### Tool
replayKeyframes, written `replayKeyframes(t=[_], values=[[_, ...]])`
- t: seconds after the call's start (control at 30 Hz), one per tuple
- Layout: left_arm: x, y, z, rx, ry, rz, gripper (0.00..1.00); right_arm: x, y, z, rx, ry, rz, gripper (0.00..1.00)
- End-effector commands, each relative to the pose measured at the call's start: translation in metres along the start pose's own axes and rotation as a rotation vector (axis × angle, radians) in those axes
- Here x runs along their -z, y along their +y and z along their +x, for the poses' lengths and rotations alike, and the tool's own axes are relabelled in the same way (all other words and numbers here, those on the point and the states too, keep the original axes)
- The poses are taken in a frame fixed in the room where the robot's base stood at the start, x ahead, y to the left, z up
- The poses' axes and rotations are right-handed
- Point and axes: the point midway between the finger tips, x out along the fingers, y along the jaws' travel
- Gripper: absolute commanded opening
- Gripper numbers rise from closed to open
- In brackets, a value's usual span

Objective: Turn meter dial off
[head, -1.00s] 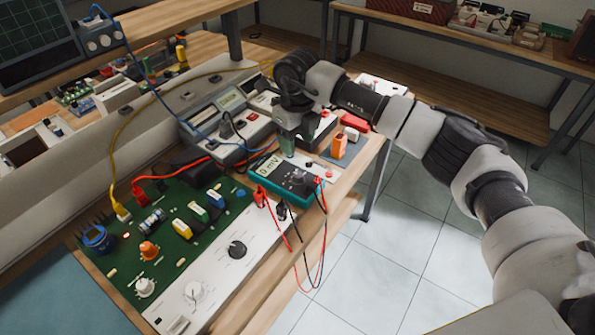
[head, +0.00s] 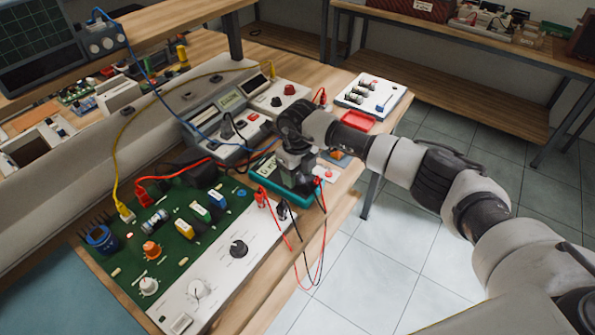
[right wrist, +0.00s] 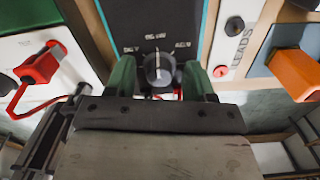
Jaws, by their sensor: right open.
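The teal-edged meter (head: 264,190) lies on the wooden bench in the head view, with my right gripper (head: 296,182) right over it. The round grey dial (right wrist: 158,68) has a light pointer line that points up toward the labels. My right gripper (right wrist: 158,80) is open, with one green fingertip on each side of the dial. I cannot tell whether they touch it. My left gripper is not in view.
A red plug (right wrist: 38,66) and an orange block (right wrist: 298,72) flank the meter in the right wrist view. In the head view, red and black leads (head: 302,270) hang over the bench edge. A green circuit board (head: 185,250) lies to the left.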

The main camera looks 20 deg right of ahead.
Motion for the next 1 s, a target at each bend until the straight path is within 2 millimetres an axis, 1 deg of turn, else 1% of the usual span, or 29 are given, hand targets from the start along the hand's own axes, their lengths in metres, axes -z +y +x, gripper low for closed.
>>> replayKeyframes(t=[0.03,0.07,0.2,0.37,0.67,0.87,1.0], values=[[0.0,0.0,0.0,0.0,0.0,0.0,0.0,0.0,0.0,0.0,0.0,0.0,0.0,0.54],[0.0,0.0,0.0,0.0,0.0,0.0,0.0,0.0,0.0,0.0,0.0,0.0,0.0,0.51],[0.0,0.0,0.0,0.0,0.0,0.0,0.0,0.0,0.0,0.0,0.0,0.0,0.0,0.29],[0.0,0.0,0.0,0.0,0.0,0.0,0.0,0.0,0.0,-0.001,0.0,0.0,0.0,0.05],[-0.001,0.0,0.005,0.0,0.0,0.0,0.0,0.0,0.0,0.0,0.0,-0.001,-0.036,0.04],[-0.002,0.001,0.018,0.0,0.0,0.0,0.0,-0.001,0.0,0.002,0.002,-0.001,-0.14,0.04],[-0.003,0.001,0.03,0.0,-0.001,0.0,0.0,0.0,0.0,0.003,0.002,-0.002,-0.254,0.04]])
